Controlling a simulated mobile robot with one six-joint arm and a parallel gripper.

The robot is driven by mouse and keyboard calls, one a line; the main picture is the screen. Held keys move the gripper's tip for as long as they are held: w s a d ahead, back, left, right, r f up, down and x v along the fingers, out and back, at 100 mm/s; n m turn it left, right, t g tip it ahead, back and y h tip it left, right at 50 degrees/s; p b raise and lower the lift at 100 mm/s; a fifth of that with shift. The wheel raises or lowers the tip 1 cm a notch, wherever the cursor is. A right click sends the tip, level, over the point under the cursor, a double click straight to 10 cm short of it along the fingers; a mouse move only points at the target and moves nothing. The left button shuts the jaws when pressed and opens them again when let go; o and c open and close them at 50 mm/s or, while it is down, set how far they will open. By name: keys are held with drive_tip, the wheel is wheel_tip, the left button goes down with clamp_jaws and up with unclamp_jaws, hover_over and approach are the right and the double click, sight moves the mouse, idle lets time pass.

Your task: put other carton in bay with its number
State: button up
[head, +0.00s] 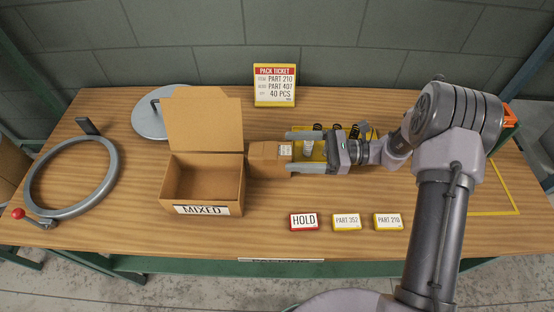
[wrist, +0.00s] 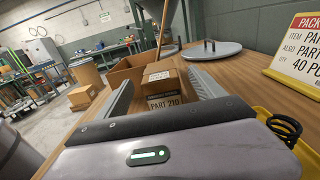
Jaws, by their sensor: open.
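A small brown carton (head: 264,159) lies on the table just right of the open MIXED box. In the wrist view the carton (wrist: 162,83) shows a label reading PART 210. My gripper (head: 289,151) is open and points left at the carton, with its fingers on either side of the carton's near end. I cannot tell whether they touch it. Number signs stand along the front of the table: PART 352 (head: 346,222) and PART 210 (head: 388,222), beside a red HOLD sign (head: 304,222). A pack ticket (head: 275,85) at the back names PART 210, PART 407 and 40 PCS.
The open MIXED box (head: 202,210) has its flap raised. A yellow tray (wrist: 264,113) with dark springs lies under and behind my gripper. A metal ring (head: 112,180) with a red-knobbed lever and a round grey lid (head: 145,122) are at left. Yellow lines (head: 497,213) mark the right side.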

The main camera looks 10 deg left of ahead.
sight(270, 150)
drive_tip(key=b+x, duration=0.2)
drive_tip(key=x, duration=0.5)
drive_tip(key=shift+d, duration=0.1)
clamp_jaws()
